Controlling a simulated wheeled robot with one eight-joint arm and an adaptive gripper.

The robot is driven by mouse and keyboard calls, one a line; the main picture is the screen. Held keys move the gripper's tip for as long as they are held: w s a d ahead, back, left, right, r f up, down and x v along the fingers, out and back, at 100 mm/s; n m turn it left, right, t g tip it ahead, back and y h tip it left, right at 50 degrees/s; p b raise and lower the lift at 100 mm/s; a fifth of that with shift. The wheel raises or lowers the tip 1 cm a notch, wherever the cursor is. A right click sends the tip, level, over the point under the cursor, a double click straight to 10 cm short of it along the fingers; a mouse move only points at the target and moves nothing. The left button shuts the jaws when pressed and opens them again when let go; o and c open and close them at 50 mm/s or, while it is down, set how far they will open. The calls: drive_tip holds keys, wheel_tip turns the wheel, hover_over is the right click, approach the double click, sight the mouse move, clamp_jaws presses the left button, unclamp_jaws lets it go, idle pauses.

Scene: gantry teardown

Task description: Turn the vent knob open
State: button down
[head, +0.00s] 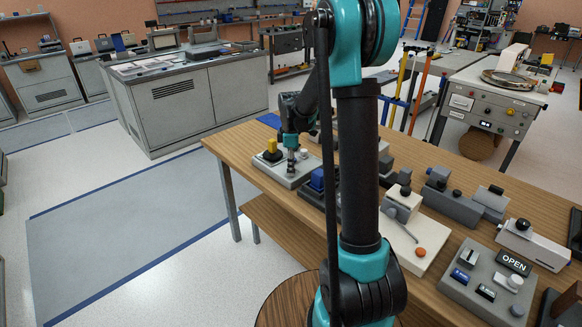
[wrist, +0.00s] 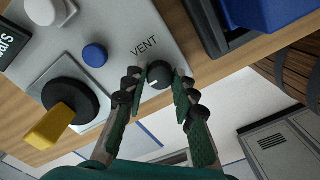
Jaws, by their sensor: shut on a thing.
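The vent knob (wrist: 158,73) is a small round black knob with a white pointer line, beside the printed word VENT (wrist: 145,45) on a grey panel (wrist: 118,22). In the wrist view my gripper (wrist: 160,83) has one finger on each side of the knob and is shut on it. The pointer line faces toward the lower left of the wrist view. In the head view my gripper (head: 291,150) is over the grey panel box (head: 284,175) at the table's far left end. The knob cannot be made out there.
A yellow handle on a black base (wrist: 70,98), a blue button (wrist: 95,55) and a white knob (wrist: 45,11) share the panel. A blue block (head: 317,180) stands close to the right of the panel. More fixtures fill the wooden table (head: 262,205). Open floor lies left.

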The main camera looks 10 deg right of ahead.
drive_tip(key=shift+m, duration=0.4)
drive_tip(key=m, duration=0.3)
drive_tip(key=shift+m, duration=0.3)
drive_tip(key=m, duration=0.4)
drive_tip(key=shift+m, duration=0.3)
drive_tip(key=m, duration=0.4)
drive_tip(key=shift+m, duration=2.5)
drive_tip(key=c, duration=1.2)
unclamp_jaws()
